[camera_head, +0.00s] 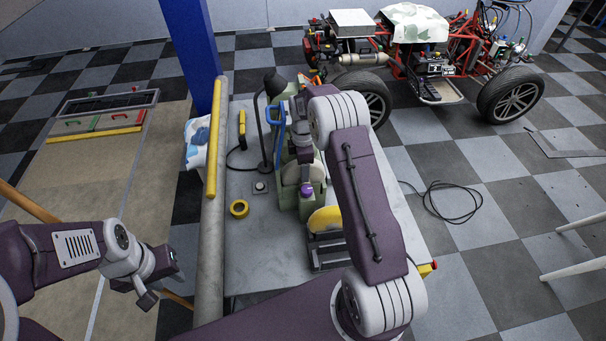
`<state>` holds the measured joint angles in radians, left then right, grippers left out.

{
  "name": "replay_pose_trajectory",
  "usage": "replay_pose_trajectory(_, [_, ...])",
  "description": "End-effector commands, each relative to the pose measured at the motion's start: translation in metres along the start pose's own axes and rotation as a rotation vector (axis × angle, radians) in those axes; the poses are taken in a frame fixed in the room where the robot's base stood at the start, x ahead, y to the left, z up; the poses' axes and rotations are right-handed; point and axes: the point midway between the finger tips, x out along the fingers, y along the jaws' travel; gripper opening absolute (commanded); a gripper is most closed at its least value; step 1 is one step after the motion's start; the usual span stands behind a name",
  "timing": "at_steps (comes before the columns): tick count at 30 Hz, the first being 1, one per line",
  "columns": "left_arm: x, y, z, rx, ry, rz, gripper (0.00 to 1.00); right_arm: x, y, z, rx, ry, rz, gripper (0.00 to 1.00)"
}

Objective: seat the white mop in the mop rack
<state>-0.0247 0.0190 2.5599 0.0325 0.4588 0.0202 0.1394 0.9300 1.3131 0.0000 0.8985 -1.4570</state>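A tan wooden pole (28,201) slants down from the left edge behind my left arm, and a short piece shows past my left gripper. It may be the mop's handle; no white mop head shows on it. My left gripper (163,284) has its dark fingers spread apart at the left, over the floor, in line with the pole. I see no clear contact between them. My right arm reaches over the workbench, and my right gripper (305,162) is beside the green machine, its fingers not clearly seen. I cannot make out a mop rack.
The grey workbench (266,262) bears a green machine (314,185), a yellow tape roll (239,208) and a black lamp (274,84). A stripped quad (425,60) is at the back.

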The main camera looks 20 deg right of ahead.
Motion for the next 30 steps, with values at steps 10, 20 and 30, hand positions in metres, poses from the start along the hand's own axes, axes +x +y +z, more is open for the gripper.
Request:
replay_pose_trajectory(10, [0.000, 0.000, 0.000, 0.000, 0.000, 0.000, 0.36, -0.001, 0.000, 0.000, 0.000, 0.000, 0.001, 0.00])
replay_pose_trajectory(20, [0.004, 0.000, 0.001, 0.000, 0.000, 0.000, 0.36, -0.007, 0.001, 0.000, 0.000, 0.000, 0.002, 0.00])
replay_pose_trajectory(30, [0.025, -0.001, 0.003, 0.000, 0.000, 0.000, 0.36, -0.033, 0.001, 0.035, 0.006, 0.000, 0.002, 0.00])
